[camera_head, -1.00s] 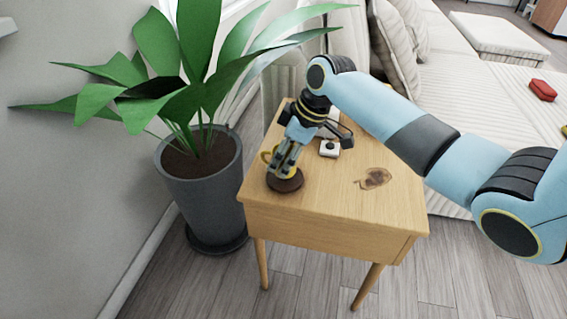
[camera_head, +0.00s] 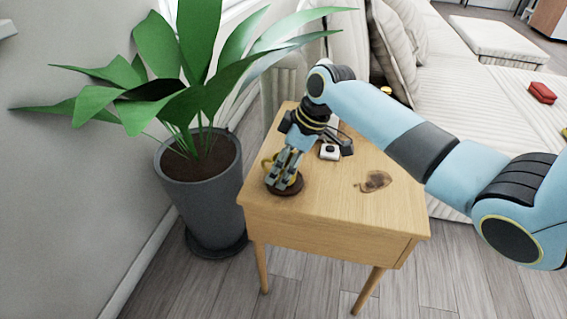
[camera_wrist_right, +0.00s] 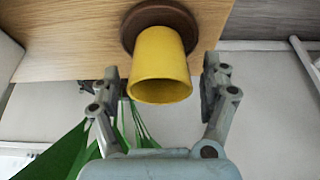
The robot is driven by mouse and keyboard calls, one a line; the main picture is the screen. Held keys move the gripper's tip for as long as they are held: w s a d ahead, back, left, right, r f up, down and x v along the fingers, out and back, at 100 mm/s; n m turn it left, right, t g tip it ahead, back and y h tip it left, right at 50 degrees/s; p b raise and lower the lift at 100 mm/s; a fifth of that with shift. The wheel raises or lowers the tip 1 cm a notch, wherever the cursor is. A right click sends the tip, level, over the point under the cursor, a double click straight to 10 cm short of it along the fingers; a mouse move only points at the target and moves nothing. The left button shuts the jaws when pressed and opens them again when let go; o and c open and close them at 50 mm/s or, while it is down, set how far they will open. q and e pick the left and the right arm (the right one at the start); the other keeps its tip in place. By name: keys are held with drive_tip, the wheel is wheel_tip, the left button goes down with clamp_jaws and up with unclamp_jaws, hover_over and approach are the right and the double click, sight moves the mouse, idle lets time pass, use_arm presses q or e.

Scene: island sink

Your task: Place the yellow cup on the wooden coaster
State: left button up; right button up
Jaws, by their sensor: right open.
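The yellow cup (camera_wrist_right: 160,70) stands on the round dark brown coaster (camera_wrist_right: 128,28) in the right wrist view. In the head view, the coaster (camera_head: 294,187) lies near the front left corner of the wooden side table, and the cup (camera_head: 266,162) is mostly hidden behind my right gripper (camera_head: 282,180). In the wrist view, my right gripper (camera_wrist_right: 163,80) is open, with one finger on each side of the cup and visible gaps between. My left gripper is not in view.
A large potted plant (camera_head: 200,185) stands close on the left. A cream sofa (camera_head: 450,85) is behind.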

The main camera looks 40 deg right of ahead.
drive_tip(key=p+v, duration=0.3)
drive_tip(key=v, duration=0.9)
drive_tip(key=shift+p, duration=0.35)
